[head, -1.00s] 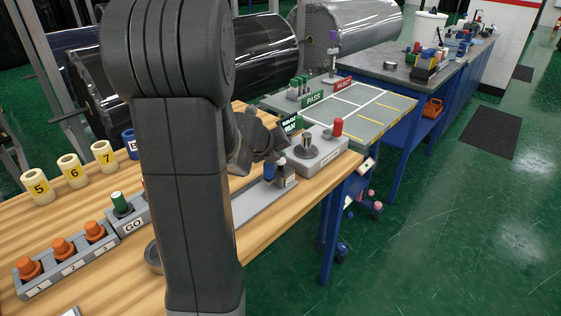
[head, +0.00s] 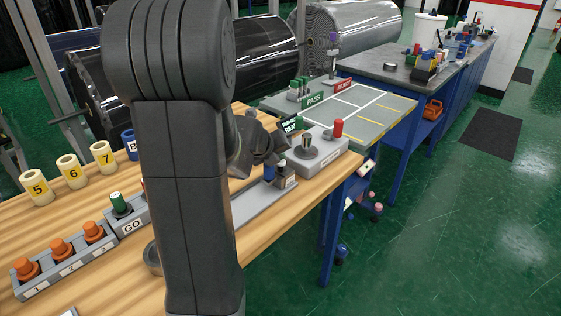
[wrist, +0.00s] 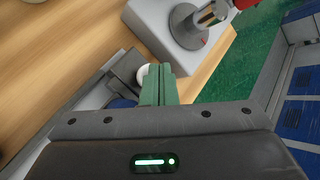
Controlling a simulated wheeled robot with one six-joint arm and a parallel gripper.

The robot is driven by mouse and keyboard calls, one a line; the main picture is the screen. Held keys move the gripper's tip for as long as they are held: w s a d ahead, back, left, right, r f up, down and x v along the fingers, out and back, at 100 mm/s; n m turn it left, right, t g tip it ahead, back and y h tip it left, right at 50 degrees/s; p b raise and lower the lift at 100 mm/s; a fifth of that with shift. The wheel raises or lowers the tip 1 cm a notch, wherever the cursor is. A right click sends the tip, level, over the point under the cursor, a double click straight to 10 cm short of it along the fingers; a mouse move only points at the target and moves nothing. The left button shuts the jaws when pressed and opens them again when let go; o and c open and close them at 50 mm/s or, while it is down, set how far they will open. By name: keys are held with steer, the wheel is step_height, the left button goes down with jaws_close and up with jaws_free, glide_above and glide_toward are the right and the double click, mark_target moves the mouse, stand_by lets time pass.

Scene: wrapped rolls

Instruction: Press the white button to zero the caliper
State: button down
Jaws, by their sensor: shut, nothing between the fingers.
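The caliper (head: 258,200) is a long grey rail lying on the wooden bench, with a blue part (head: 269,173) and a small dark block (head: 286,178) towards its far end. In the wrist view the white button (wrist: 142,72) is a small round knob, partly hidden by my green fingers. My gripper (wrist: 160,82) is shut and empty. Its fingertips overlap the button's right side in that view; I cannot tell whether they touch it. In the head view my dark wrist covers the area above the block, and the fingertips are hard to make out.
A grey box with a metal knob (head: 307,146) and a red knob (head: 338,128) stands just beyond the caliper. Numbered yellow rings and an orange-button strip (head: 62,265) are at left. The bench edge drops off at right.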

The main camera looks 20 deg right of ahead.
steer(key=shift+s+a+f+b, duration=0.1)
steer(key=shift+s+f+b, duration=0.1)
steer(key=shift+f+b, duration=0.7)
stand_by(0.9)
steer(key=shift+p, duration=0.3)
steer(key=shift+w+r+p, duration=0.2)
steer(key=shift+r+p, duration=1.05)
steer(key=shift+r, duration=0.25)
steer(key=shift+r+p, duration=0.25)
steer(key=shift+p, duration=0.15)
step_height(320, 180, up, 4)
steer(key=p, duration=0.4)
steer(key=shift+r, duration=0.25)
steer(key=shift+f, duration=0.1)
